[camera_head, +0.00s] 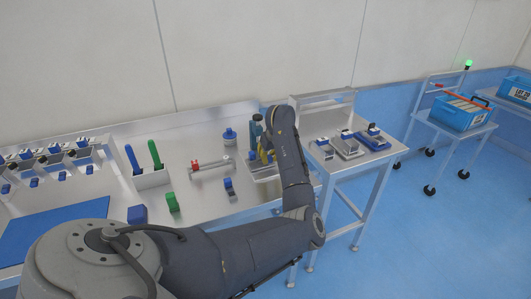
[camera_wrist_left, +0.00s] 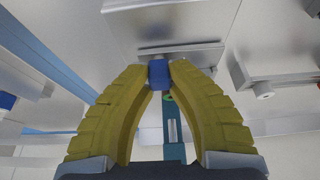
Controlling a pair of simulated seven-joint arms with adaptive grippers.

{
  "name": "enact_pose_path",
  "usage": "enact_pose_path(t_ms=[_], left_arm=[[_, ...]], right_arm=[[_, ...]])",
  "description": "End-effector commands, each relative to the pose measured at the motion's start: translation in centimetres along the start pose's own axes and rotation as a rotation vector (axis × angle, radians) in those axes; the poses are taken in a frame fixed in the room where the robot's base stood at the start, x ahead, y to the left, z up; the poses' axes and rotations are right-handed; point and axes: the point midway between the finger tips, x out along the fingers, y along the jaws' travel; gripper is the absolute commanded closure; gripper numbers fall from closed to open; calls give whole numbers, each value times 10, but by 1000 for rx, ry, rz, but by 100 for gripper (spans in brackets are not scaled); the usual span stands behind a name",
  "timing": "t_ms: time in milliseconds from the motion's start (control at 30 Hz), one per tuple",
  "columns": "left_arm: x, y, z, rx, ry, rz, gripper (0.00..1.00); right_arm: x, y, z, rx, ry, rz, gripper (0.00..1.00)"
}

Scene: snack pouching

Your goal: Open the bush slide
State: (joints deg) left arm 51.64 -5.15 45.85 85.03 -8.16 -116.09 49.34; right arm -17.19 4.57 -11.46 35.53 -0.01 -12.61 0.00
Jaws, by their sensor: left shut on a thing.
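My left gripper (camera_head: 265,154) is at the metal fixture (camera_head: 264,174) near the right end of the long bench, and my forearm hides part of it. In the left wrist view, the yellow fingers of my left gripper (camera_wrist_left: 159,78) are shut on a small blue knob (camera_wrist_left: 158,72). The knob sits in front of a metal block (camera_wrist_left: 190,54), which looks like the bush slide. A teal upright (camera_wrist_left: 173,125) shows between the fingers, and also beside the gripper in the head view (camera_head: 256,130). I cannot tell how far the slide is open. My right gripper is not in view.
A blue-capped jar (camera_head: 229,137), a rail with a red part (camera_head: 210,168) and a small blue-topped fixture (camera_head: 230,188) stand left of my gripper. A metal holder (camera_head: 152,179) has blue and green handles. A side table (camera_head: 325,176) carries several small devices.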

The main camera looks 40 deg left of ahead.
Motion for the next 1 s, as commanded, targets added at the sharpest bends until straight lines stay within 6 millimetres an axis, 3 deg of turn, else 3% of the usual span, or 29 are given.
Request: enact_pose_path(t_ms=[200,533,567,733,1000], left_arm=[[-5,0,17,2,-5,1,100],[-5,0,18,2,-6,-1,100],[-5,0,18,2,-6,-1,78],[-5,0,18,2,-4,-1,58],[-7,0,17,1,-3,-1,56]], right_arm=[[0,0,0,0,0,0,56],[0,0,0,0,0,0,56],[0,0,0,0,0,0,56],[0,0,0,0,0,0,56],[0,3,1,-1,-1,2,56]])
